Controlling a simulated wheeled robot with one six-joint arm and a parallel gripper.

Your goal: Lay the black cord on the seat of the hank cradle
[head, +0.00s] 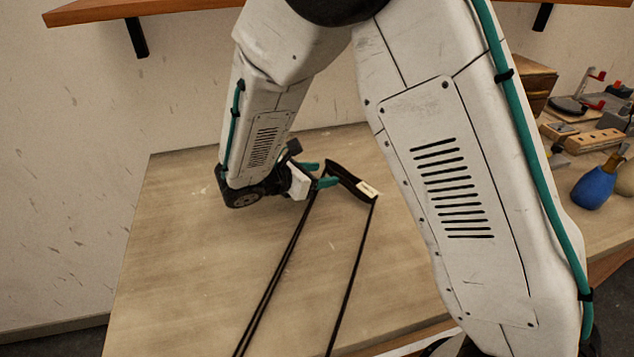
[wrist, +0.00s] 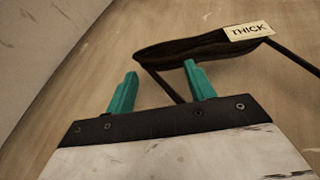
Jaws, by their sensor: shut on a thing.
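The black cord (head: 358,262) has a thick dark section (head: 347,181) with a pale tag, and thin strands that run down out of the bottom of the head view. In the wrist view the cord (wrist: 185,50) lies at the fingertips, and its tag (wrist: 248,31) reads "THICK". My gripper (head: 322,174) is shut on the cord over the wooden table. Its green fingers (wrist: 162,72) stand a little apart, with a strand passing between them. I cannot tell how high the cord is held. I cannot make out the hank cradle in either view.
The wooden table top (head: 180,270) is bare to the left. A blue bulb-shaped thing (head: 594,186), a wooden block with holes (head: 594,141) and other small items stand at the right. A shelf (head: 110,11) hangs on the wall above. My arm hides the middle.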

